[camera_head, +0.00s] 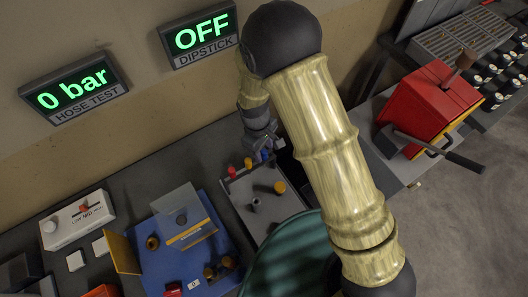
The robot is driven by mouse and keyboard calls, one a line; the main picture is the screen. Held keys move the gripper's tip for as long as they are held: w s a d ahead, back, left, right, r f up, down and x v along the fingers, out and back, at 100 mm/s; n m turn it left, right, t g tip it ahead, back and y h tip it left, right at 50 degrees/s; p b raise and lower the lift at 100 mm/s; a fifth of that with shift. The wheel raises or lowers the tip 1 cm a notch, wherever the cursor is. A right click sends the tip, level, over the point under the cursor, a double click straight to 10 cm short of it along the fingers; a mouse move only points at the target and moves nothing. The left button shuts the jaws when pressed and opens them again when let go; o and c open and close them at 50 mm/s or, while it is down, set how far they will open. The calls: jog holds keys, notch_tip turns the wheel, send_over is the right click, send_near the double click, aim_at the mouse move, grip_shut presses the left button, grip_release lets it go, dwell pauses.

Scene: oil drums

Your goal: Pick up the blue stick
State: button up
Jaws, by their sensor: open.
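The blue stick (265,155) shows as a small blue spot at the back of a grey panel (243,207), right beneath my gripper. My gripper (262,146) points down over the back right of this panel, with its fingers open. It is close to the blue stick, but the fingers are small and dark here, and I cannot tell whether they surround or touch it. Most of the stick is hidden. A yellow-topped piece (279,187) and a dark one (255,203) stand nearer.
A blue board (170,262) with fittings lies left of the panel. A teal drum (290,262) stands in front. A red box (425,110) with a lever is at right. Displays on the wall read "OFF DIPSTICK" (201,36) and "0 bar HOSE TEST" (75,90).

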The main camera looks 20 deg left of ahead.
jog(key=shift+d+f, duration=0.1)
jog(key=shift+f, duration=0.8)
jog(key=shift+c, duration=0.4)
grip_shut()
